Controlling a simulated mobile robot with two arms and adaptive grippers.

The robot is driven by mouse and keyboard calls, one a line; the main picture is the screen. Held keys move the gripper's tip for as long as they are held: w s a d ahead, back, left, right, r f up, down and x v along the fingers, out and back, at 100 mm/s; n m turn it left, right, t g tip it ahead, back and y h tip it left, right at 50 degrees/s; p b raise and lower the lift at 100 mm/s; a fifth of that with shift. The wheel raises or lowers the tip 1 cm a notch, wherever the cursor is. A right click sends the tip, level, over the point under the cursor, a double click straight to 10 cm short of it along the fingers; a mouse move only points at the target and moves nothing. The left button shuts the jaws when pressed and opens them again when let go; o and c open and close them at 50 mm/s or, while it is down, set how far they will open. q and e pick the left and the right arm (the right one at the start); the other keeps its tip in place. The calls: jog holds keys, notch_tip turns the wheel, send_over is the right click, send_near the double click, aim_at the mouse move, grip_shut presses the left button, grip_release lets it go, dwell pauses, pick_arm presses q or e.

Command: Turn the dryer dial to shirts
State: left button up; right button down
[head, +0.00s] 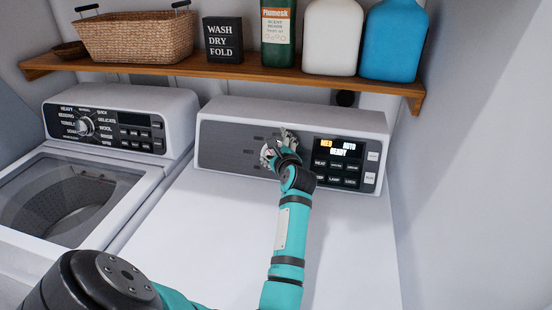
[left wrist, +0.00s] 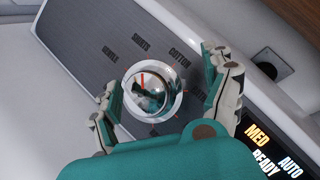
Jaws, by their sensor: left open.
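The dryer (head: 215,190) stands on the right, with a grey control panel (head: 228,140) along its back. The round, shiny dial (left wrist: 155,88) is on this panel; in the head view my gripper mostly hides it. In the left wrist view a short red mark shows at its upper left, on the side of the "SHIRTS" label (left wrist: 142,43); its exact setting is unclear. The "COTTON" label (left wrist: 180,58) is to the right. My left gripper (head: 277,146) is open, with one finger on each side of the dial; contact is unclear. My right gripper is out of view.
The dryer display (head: 338,147) and buttons are right of the gripper. A washer (head: 160,175) with its own dial stands left. A wooden shelf (head: 225,72) with a basket (head: 135,37) and bottles hangs above the panel. The dryer's white top is clear apart from my arm.

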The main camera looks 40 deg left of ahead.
pick_arm(q)
notch_tip(320, 180, up, 6)
jog(key=shift+f, duration=0.1)
dwell(0.6)
